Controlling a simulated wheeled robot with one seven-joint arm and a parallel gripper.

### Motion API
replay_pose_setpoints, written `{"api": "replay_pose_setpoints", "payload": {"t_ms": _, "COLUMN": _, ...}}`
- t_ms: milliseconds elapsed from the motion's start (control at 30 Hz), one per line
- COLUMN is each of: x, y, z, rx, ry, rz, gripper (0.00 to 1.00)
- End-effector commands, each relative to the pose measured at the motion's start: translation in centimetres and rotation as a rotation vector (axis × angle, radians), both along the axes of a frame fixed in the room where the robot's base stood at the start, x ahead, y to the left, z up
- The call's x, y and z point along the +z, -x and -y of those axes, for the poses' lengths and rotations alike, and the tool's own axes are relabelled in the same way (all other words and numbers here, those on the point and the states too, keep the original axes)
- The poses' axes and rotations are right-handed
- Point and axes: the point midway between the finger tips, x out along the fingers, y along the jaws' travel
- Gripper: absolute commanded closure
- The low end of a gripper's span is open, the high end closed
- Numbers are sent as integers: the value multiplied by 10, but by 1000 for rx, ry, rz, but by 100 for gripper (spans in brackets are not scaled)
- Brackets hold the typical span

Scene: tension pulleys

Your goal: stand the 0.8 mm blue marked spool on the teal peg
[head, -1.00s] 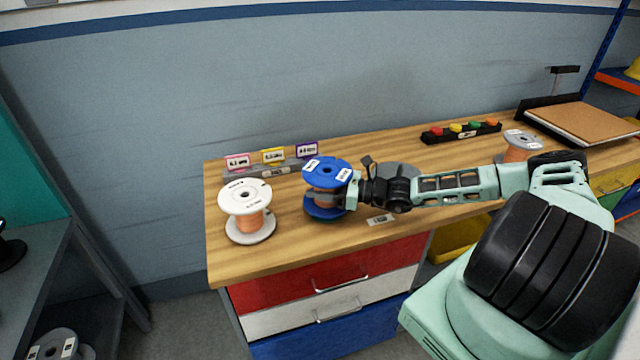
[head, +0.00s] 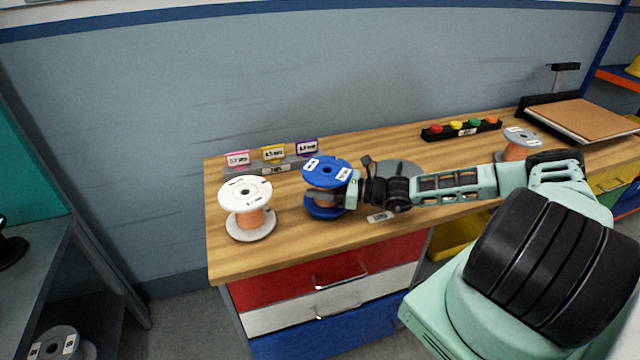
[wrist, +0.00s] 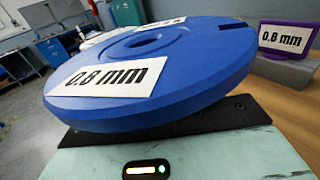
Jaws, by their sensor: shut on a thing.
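The blue spool (head: 318,174) has white labels on its top flange and copper-coloured wire between its flanges. It stands upright at the bench's left part. In the wrist view its blue flange (wrist: 205,88) fills the middle, and the label reads 0.8 mm. My gripper (head: 335,198) comes from the right and is shut on the spool between its flanges. I cannot make out a teal peg in either view.
A white spool (head: 245,192) stands just left of the blue one. A grey rack (head: 270,168) with pink, yellow and purple framed cards is behind. A grey spool (head: 520,137), a button strip (head: 462,130) and a brown board (head: 580,120) are at right. Bare wood lies in front.

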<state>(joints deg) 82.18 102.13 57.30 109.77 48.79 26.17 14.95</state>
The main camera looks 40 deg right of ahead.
Motion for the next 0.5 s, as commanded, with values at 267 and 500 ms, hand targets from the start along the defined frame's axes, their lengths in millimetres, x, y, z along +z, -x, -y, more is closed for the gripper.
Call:
{"api": "replay_pose_setpoints", "payload": {"t_ms": 267, "x": 1, "y": 0, "z": 0, "rx": 1, "ry": -1, "rz": 3, "gripper": 82}}
{"api": "replay_pose_setpoints", "payload": {"t_ms": 500, "x": -3, "y": 0, "z": 0, "rx": 1, "ry": -1, "rz": 3, "gripper": 82}}
